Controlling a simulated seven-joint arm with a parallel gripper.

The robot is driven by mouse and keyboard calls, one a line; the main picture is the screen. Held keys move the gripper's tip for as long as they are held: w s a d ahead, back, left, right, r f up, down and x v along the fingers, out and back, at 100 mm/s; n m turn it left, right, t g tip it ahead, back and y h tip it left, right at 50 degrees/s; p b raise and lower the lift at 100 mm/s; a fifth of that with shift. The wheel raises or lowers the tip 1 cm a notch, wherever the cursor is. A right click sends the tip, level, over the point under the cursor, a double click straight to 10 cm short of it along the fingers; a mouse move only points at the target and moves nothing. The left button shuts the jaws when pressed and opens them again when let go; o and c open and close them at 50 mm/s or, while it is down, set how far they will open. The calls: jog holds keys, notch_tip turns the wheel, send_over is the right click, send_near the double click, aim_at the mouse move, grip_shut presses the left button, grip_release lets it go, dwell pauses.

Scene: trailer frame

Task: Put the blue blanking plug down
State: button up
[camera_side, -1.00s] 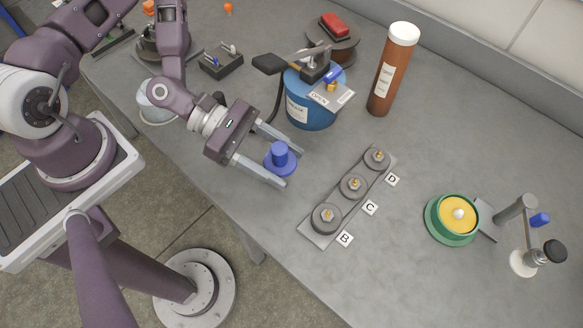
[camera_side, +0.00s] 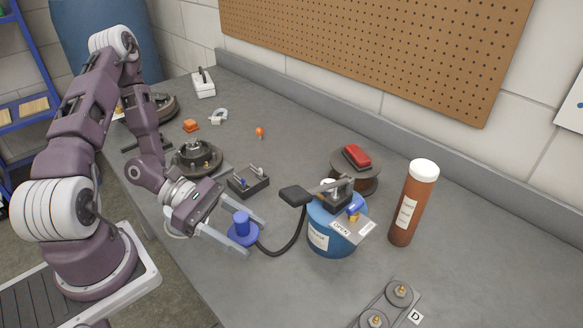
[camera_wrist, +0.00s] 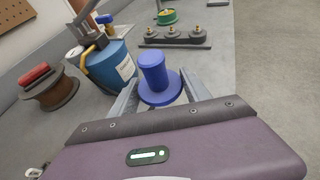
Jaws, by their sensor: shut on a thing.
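The blue blanking plug (camera_side: 242,229), a short cylinder on a wide round flange, is upright between the fingers of my gripper (camera_side: 236,232). In the wrist view the plug (camera_wrist: 153,76) stands between both fingers, and its flange touches them. My gripper is shut on it. It is over the grey bench, left of the blue can in the side view; I cannot tell the height of the plug above the bench.
A blue can (camera_side: 328,240) with a lever clamp and black hose (camera_side: 293,238) stands close to the right. A black block with posts (camera_side: 248,181) lies behind. A brown bottle (camera_side: 408,215) and a plate with labelled round fittings (camera_side: 388,305) are further right.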

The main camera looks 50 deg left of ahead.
jog(key=w+a+r+n+t+y, duration=0.4)
jog(key=w+r+n+y, duration=0.25)
jog(key=w+r, duration=0.4)
jog(key=w+a+r+n+t+y, duration=0.35)
jog(key=w+r+n+y, duration=0.3)
jog(key=w, duration=0.75)
jog(key=m+h, duration=0.1)
jog(key=h, duration=0.1)
send_over(303, 150)
notch_tip(303, 150, down, 15)
notch_tip(303, 150, down, 9)
jog(key=shift+r, duration=0.1)
